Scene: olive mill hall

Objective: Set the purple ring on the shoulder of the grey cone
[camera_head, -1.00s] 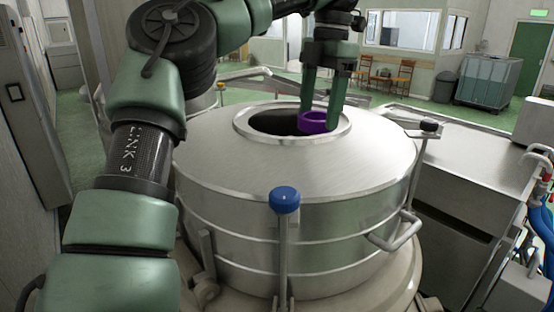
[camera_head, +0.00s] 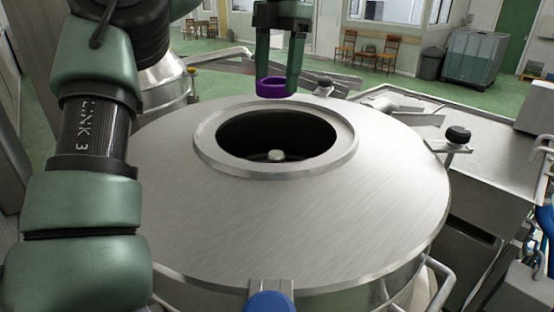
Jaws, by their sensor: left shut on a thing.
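The purple ring (camera_head: 273,87) is held between the fingers of my left gripper (camera_head: 278,80), which is shut on it and points down. In the head view the ring shows just above and beyond the far rim of the opening; its exact height is hard to tell. The large grey steel cone (camera_head: 375,195) fills the middle of the view. Its sloping shoulder surrounds a raised round collar (camera_head: 347,150) with a dark opening. The ring shows apart from the cone's surface. My right gripper is not in view.
A blue knob (camera_head: 270,303) stands at the near edge of the cone, and black knobs (camera_head: 458,135) stand at its right. A steel counter (camera_head: 490,150) lies to the right. A second steel vessel (camera_head: 165,85) is partly hidden behind my left arm. The cone's shoulder is bare.

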